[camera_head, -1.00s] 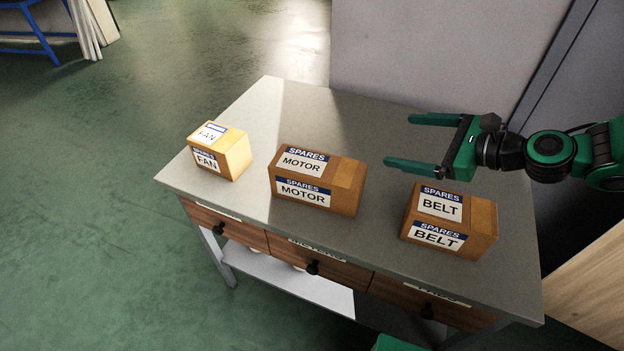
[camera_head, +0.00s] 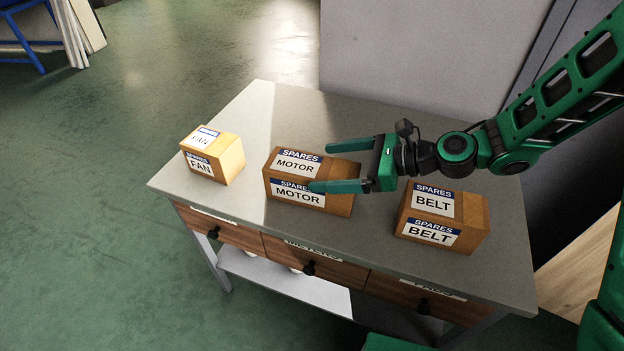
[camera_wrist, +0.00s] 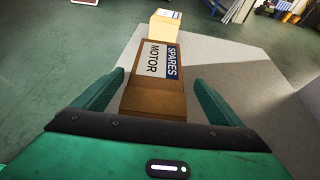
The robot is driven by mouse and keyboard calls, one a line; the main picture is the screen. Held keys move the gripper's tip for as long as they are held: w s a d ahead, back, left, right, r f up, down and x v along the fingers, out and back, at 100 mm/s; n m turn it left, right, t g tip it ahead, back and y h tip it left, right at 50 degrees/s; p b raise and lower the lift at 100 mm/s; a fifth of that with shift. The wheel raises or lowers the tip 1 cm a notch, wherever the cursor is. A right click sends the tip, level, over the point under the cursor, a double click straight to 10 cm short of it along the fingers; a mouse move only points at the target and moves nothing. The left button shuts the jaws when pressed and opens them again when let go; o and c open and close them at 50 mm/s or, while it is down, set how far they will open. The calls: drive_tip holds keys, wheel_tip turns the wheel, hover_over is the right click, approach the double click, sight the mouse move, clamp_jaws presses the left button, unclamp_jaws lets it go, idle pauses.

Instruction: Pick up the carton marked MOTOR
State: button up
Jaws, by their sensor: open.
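The carton marked MOTOR (camera_head: 287,164) is a brown box with white and blue SPARES labels, in the middle of the grey table. It also shows in the wrist view (camera_wrist: 157,75), lying between the two fingers. My gripper (camera_head: 322,168) is open, with its fingers pointing left at the carton's right part. In the head view, the near finger covers part of the carton's front label. In the wrist view a finger stands on each side of the carton, with gaps visible. Whether either finger touches it, I cannot tell.
The FAN carton (camera_head: 226,160) stands to the left on the table (camera_head: 325,238). The BELT carton (camera_head: 472,214) stands to the right, below my arm. Drawers with dark knobs line the table's front. A grey panel (camera_head: 420,50) rises behind the table.

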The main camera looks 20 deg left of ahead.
sight(314, 166)
drive_tip(key=x, duration=0.3)
drive_tip(key=shift+s+a+r, duration=0.15)
drive_tip(key=shift+s+a, duration=0.1)
drive_tip(key=shift+a, duration=0.05)
drive_tip(key=shift+w+a+f, duration=0.1)
drive_tip(key=shift+a+f, duration=0.15)
drive_tip(key=shift+a, duration=0.3)
drive_tip(key=shift+c, duration=0.3)
drive_tip(key=c, duration=2.1)
drive_tip(key=shift+r, duration=0.1)
